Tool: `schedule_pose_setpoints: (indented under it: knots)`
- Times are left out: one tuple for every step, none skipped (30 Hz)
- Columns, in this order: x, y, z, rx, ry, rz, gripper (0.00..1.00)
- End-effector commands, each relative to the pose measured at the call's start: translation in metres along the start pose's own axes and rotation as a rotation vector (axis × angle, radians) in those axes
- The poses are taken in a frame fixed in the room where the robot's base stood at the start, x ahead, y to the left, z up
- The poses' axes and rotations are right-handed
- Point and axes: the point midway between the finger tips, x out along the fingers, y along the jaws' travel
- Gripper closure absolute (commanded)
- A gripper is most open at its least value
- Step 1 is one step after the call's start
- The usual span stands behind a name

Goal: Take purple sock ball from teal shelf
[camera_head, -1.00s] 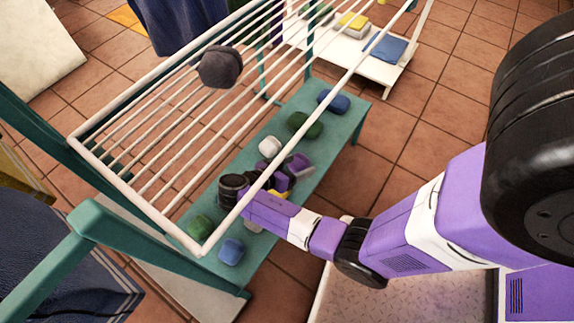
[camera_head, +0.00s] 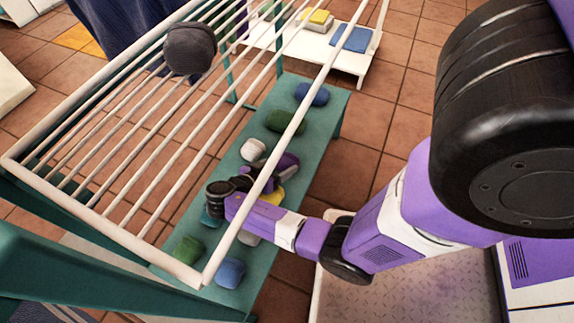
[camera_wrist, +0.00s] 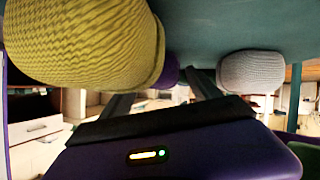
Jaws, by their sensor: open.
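The purple sock ball (camera_head: 288,162) sits on the teal shelf (camera_head: 325,120), behind a white rack bar in the head view. In the wrist view only a small part of the purple sock ball (camera_wrist: 170,73) shows, beyond the yellow one and near the left finger. My gripper (camera_head: 264,181) is low over the shelf, close to the purple and yellow sock balls. In the wrist view its two dark fingers (camera_wrist: 162,88) are apart, with no sock ball clearly between them. Rack bars partly hide the gripper in the head view.
A yellow sock ball (camera_wrist: 80,40) and a pale one (camera_wrist: 252,72) flank the fingers. Several other sock balls, such as a dark green one (camera_head: 283,122), line the shelf. The white rack (camera_head: 150,240) overhangs it, holding a dark grey ball (camera_head: 190,48).

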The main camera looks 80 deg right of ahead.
Motion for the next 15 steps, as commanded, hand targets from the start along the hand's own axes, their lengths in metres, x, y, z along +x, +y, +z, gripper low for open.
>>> schedule_pose_setpoints:
  knots:
    - [0.010,0.000,0.003,0.001,-0.001,0.003,0.29]
    - [0.013,0.000,0.002,0.000,-0.001,0.003,0.29]
    - [0.018,0.000,0.002,0.000,-0.001,0.003,0.29]
    - [0.020,0.000,0.002,-0.001,-0.001,0.002,0.29]
    - [0.022,0.000,0.002,-0.001,-0.001,0.001,0.29]
    - [0.024,0.000,0.001,-0.001,-0.001,0.000,0.29]
    - [0.025,0.000,0.001,-0.001,-0.001,0.000,0.29]
    - [0.025,0.000,0.001,-0.001,-0.001,0.000,0.29]
    - [0.025,0.000,0.001,-0.001,-0.001,0.000,0.29]
    - [0.025,0.000,0.000,-0.001,-0.001,0.000,0.29]
    - [0.025,0.000,0.000,-0.001,-0.001,0.000,0.29]
    - [0.025,0.000,0.000,-0.001,-0.001,0.000,0.29]
    - [0.025,0.000,0.000,-0.001,-0.001,0.000,0.29]
    - [0.025,0.000,0.000,-0.001,-0.001,0.000,0.31]
    - [0.025,0.000,0.000,-0.001,-0.001,0.000,0.39]
